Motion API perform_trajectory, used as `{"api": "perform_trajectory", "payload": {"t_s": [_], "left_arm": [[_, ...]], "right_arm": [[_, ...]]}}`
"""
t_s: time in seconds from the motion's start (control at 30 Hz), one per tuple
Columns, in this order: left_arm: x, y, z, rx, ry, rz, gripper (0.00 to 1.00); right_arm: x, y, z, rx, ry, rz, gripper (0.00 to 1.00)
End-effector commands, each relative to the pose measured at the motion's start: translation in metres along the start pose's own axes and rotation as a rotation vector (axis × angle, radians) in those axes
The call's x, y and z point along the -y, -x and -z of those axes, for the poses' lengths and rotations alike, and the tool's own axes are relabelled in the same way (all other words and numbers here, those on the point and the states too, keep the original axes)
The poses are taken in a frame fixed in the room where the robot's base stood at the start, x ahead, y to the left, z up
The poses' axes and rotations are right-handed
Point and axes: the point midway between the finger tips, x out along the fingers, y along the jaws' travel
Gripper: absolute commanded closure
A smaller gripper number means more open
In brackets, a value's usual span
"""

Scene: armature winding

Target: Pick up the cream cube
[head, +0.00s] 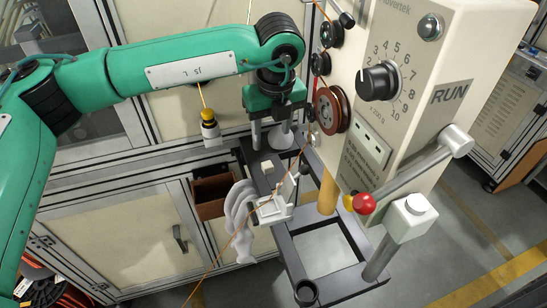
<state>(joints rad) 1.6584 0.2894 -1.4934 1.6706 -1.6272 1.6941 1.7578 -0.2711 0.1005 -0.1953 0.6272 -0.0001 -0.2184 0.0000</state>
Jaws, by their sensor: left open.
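A small cream cube (267,167) sits on the dark frame in front of the machine, left of its front panel. My left gripper (277,136) comes down at the end of the green arm, above and a little beyond the cube in the picture. Its two fingers are apart, pointing down, and the cube is below them, not between them. A white rounded piece (281,139) shows between or behind the fingers; I cannot tell which. My right gripper is not in view.
The cream machine (420,110) with its dial and red knob (364,204) stands close on the right. White gloves (240,215) hang beside a brown box (211,193). An orange wire (218,258) crosses near a white block (272,209). A yellow-topped weight (209,125) hangs left of the gripper.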

Motion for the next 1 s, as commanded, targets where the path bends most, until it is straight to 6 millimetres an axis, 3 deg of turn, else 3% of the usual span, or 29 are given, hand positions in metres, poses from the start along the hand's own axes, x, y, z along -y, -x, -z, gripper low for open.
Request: {"api": "perform_trajectory", "payload": {"t_s": [0.13, 0.27, 0.37, 0.63, 1.0], "left_arm": [[-0.001, -0.028, 0.000, -0.005, -0.001, -0.004, 0.51], [0.000, -0.052, 0.000, -0.005, -0.001, -0.002, 0.51], [0.000, -0.065, 0.000, -0.004, -0.001, -0.002, 0.51], [-0.001, -0.082, -0.002, -0.004, 0.000, -0.002, 0.51], [-0.001, -0.123, -0.005, -0.003, -0.002, 0.001, 0.51]], "right_arm": [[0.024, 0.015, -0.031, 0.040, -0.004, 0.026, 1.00], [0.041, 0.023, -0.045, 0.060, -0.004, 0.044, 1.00], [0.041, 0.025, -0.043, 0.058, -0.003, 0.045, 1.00], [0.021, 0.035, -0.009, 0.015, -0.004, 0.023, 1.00], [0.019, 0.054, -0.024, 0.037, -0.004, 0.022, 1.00]]}}
